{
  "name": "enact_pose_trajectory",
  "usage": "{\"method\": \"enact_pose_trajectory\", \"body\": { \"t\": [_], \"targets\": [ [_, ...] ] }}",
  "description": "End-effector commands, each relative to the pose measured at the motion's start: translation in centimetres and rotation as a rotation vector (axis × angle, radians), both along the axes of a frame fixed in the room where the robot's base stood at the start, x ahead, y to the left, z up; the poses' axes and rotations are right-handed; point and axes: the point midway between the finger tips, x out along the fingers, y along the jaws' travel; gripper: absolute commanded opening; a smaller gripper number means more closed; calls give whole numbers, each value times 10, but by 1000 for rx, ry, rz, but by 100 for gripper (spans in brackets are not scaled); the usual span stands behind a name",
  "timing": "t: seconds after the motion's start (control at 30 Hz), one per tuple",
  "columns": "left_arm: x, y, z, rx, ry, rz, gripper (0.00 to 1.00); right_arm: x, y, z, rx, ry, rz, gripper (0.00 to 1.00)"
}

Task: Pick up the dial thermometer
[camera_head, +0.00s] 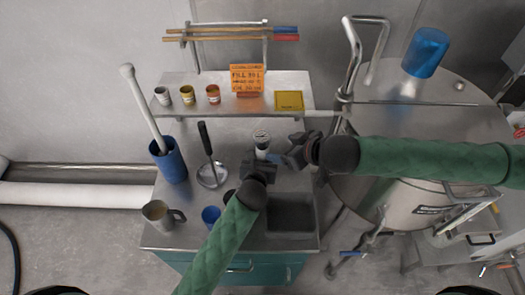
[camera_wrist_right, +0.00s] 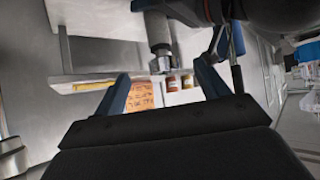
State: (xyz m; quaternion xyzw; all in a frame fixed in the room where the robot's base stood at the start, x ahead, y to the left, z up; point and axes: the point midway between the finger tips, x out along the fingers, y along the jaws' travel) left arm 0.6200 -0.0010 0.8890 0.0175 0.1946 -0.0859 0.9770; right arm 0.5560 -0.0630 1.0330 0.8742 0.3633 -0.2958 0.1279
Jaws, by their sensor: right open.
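The dial thermometer (camera_head: 262,137) shows a pale round face above a light neck, at the middle of the bench in the head view. Its lower part is hidden by my left gripper (camera_head: 260,168), which is right in front of it; whether it touches or grips it I cannot tell. My right gripper (camera_head: 294,156) is just right of the thermometer, pointing left, open. In the right wrist view its two fingers (camera_wrist_right: 161,88) are spread apart. A grey cylindrical piece (camera_wrist_right: 160,35), perhaps part of the thermometer, shows beyond and between them.
A shelf (camera_head: 220,112) with small jars (camera_head: 187,95), an orange sign (camera_head: 247,79) and a yellow box (camera_head: 289,101) is behind. Left are a blue container (camera_head: 169,161), a ladle (camera_head: 208,172) and a metal mug (camera_head: 158,214). A sink (camera_head: 292,215) is front right; a large steel tank (camera_head: 400,203) stands right.

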Motion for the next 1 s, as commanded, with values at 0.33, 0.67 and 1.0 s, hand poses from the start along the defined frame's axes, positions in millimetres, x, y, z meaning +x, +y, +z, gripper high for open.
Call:
{"method": "enact_pose_trajectory", "body": {
  "t": [0.33, 0.67, 1.0],
  "targets": [
    [0, 0, 0, 0, 0, 0, 5, 39, 89, 78, 102, -90, 75, 74],
    [0, 0, 0, 0, 0, 0, 5, 91, 140, 105, 12, 125, -29, 74],
    [0, 0, 0, 0, 0, 0, 5, 92, 102, 74, -350, 509, -94, 74]
  ]
}}
